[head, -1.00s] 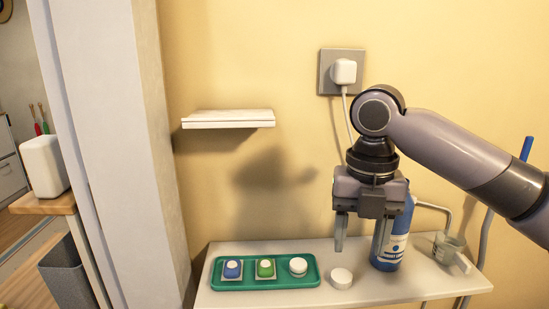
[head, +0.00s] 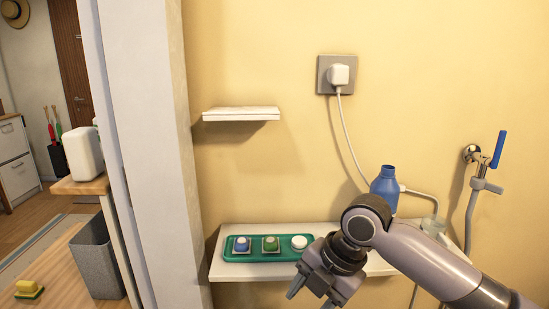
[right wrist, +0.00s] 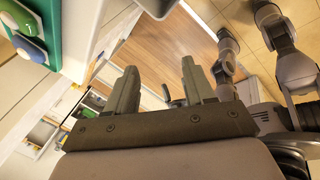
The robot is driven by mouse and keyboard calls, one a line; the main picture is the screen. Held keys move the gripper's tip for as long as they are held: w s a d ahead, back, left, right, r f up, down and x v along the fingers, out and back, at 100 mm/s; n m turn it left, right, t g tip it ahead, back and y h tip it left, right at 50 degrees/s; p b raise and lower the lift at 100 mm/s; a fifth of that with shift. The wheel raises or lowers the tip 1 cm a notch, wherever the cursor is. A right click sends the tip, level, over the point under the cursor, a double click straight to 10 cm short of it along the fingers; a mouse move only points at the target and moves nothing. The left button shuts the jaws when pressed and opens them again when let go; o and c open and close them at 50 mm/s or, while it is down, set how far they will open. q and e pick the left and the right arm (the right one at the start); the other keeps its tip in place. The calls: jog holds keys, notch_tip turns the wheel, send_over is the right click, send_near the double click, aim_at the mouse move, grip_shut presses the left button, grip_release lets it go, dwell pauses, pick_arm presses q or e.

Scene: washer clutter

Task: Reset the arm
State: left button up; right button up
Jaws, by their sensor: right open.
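My right arm comes in from the lower right of the head view. Its gripper (head: 308,293) hangs in front of the shelf's front edge, low in the picture, with its fingers pointing down and left. In the right wrist view the two fingers (right wrist: 158,92) stand apart with nothing between them, so the gripper is open and empty. Wooden floor shows beyond them. My left gripper is not seen in the head view.
A white shelf (head: 222,273) holds a green tray (head: 240,257) with blue, green and white items. A blue bottle (head: 384,187) stands behind my arm. A small empty wall shelf (head: 241,114), a plugged-in charger (head: 339,75) and a tap (head: 472,153) are on the wall.

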jog(key=s+a+f+m+t+y, duration=0.1)
jog(key=s+f+m+t+y, duration=0.15)
jog(key=f+m, duration=0.5)
jog(key=s+f+m+t+y, duration=0.1)
jog(key=f+m+t, duration=0.2)
jog(key=f+m, duration=0.4)
jog(key=s+d+f+m+t+h, duration=0.2)
jog(key=s+d+f+m, duration=0.3)
jog(key=s+d, duration=0.2)
jog(key=s+d+f+m+t+h, duration=0.2)
jog(key=s+d+f+m+h, duration=0.1)
jog(key=s+d+f+m, duration=0.3)
jog(key=shift+s+d, duration=1.1)
